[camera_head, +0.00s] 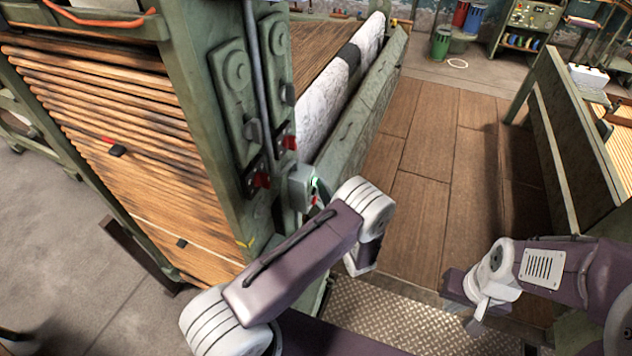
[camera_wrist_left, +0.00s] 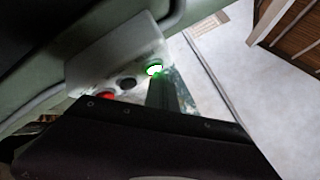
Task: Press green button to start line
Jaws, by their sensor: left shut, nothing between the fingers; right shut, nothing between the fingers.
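A grey button box (camera_head: 299,187) is fixed to the green machine frame, with a lit green button (camera_head: 315,183) on its face. In the left wrist view the green button (camera_wrist_left: 155,70) glows white-green, beside a dark button (camera_wrist_left: 128,83) and a red button (camera_wrist_left: 105,96). My left gripper (camera_wrist_left: 168,88) is shut and empty, its narrow dark tip right at the green button; I cannot tell whether it touches. In the head view its fingers are hidden by my wrist. My right gripper (camera_head: 474,322) is shut and empty, low at the right, away from the box.
Red switches (camera_head: 262,180) sit on the machine post left of the box. A green rail (camera_head: 365,100) runs behind it. A wooden floor walkway (camera_head: 420,150) is clear, and another green frame (camera_head: 570,140) stands at the right.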

